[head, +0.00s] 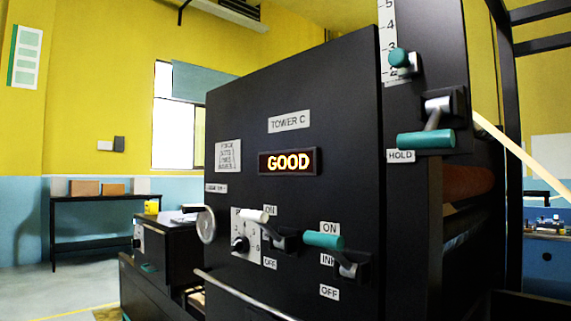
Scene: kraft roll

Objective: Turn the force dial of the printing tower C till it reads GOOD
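The black front panel of printing tower C (340,140) fills the middle of the head view, with a "TOWER C" plate (289,122). Below it, a lit display (288,162) reads GOOD in glowing orange letters. A round black dial knob (239,244) sits on a white scale plate (247,258) at the lower left of the panel. The plate's upper lettering is partly covered by a white-tipped lever (255,215), so I cannot read its name. Neither of my grippers is in view, and nothing touches the dial.
A teal-handled lever (324,240) stands out right of the dial, between ON and OFF labels. A handwheel (206,225) juts out at the panel's left edge. A metal rail (240,294) runs below. A teal HOLD handle (426,139) is at upper right. Open floor lies at left.

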